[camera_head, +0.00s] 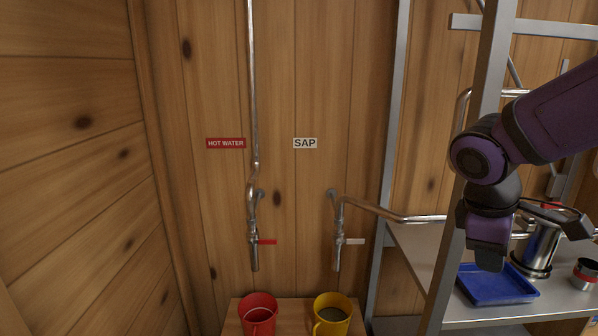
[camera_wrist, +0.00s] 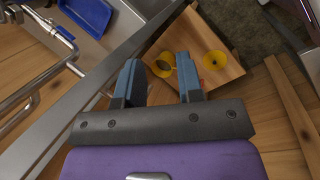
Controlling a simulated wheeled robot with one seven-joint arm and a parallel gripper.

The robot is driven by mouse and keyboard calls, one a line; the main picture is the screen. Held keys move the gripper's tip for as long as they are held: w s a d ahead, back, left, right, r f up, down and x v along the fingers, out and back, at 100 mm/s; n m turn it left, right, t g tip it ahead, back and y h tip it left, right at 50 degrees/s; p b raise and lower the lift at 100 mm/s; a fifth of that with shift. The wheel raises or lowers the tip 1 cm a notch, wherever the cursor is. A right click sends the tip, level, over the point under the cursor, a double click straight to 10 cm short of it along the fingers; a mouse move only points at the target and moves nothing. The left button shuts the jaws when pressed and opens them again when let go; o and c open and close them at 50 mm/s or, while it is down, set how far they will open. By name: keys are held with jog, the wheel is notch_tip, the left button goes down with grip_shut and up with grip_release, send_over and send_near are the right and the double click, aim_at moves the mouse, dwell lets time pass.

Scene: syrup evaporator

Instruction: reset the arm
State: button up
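My gripper (camera_head: 488,258) hangs down at the right in the head view, in front of the metal rack and near a blue tray (camera_head: 497,284). In the wrist view my gripper (camera_wrist: 160,80) has its two blue-grey fingers well apart, with nothing held between them. Beyond the fingertips, lower down, a yellow mug (camera_wrist: 164,65) shows on a wooden stand (camera_wrist: 200,22). In the head view the yellow mug (camera_head: 332,316) holds dark liquid and stands to the right of a red mug (camera_head: 258,316).
Hot water tap (camera_head: 254,235) and sap tap (camera_head: 338,235) hang above the mugs. The rack's metal post (camera_head: 470,180) stands close to my arm. A metal pot (camera_head: 541,245) and small metal cup (camera_head: 586,273) share the shelf. A round yellow piece (camera_wrist: 215,60) is unclear.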

jog(key=s+r+m+t+y, duration=0.3)
jog(key=s+r+m+t, duration=0.1)
jog(key=s+r+m, duration=0.4)
jog(key=shift+s+m+y, duration=0.4)
jog(key=shift+s+m, duration=0.45)
jog(key=shift+m, duration=0.05)
